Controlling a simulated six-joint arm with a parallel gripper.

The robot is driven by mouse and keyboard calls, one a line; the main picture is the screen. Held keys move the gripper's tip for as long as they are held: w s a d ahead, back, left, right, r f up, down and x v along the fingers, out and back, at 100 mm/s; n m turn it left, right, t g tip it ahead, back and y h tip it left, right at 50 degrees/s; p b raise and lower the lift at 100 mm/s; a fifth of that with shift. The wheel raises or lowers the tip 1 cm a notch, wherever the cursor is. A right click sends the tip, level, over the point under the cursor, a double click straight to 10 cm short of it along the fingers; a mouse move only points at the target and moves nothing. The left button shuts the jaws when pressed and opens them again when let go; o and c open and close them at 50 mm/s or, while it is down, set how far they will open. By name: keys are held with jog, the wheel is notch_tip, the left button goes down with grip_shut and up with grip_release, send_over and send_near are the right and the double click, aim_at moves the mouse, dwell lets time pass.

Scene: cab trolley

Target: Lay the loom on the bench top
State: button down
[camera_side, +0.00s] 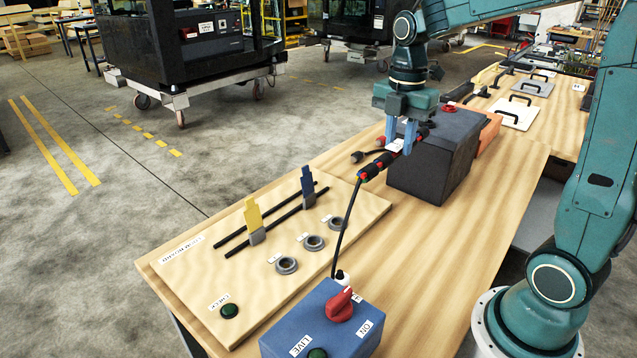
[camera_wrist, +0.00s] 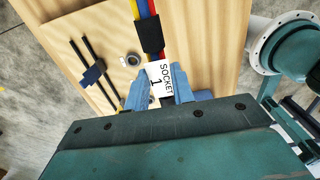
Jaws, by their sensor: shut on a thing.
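The loom (camera_side: 376,165) is a thin bundle with black bands and red, yellow and blue wires. My gripper (camera_side: 401,145) is shut on it near a white tag, above the bench top (camera_side: 425,225), beside the dark box. In the wrist view, the tag between my fingers (camera_wrist: 159,90) reads "SOCKET 1", and the loom (camera_wrist: 147,32) runs away from it toward the top edge. A black cable runs from the loom's lower end down to the blue box. Dark ends with red parts show left of my fingers; I cannot tell how they join.
The loom board (camera_side: 190,275) carries a yellow upright piece (camera_side: 253,215), a blue one (camera_side: 308,188), two black rails and grey rings (camera_side: 314,243). The blue box (camera_side: 320,325) has a red switch. The dark box (camera_side: 435,155) stands near my gripper. Bare wood lies right of the board.

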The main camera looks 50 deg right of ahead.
jog(key=shift+s+d+f, duration=0.1)
jog(key=shift+s+f, duration=0.1)
jog(key=shift+s, duration=0.55)
jog(key=shift+s+d+f, duration=0.1)
jog(key=shift+s+f, duration=0.05)
jog(key=shift+s, duration=0.55)
jog(key=shift+f, duration=0.1)
notch_tip(320, 180, down, 16)
jog(key=shift+f, duration=0.1)
jog(key=shift+f, duration=1.85)
jog(key=shift+f, duration=0.1)
jog(key=c, duration=1.2)
grip_release()
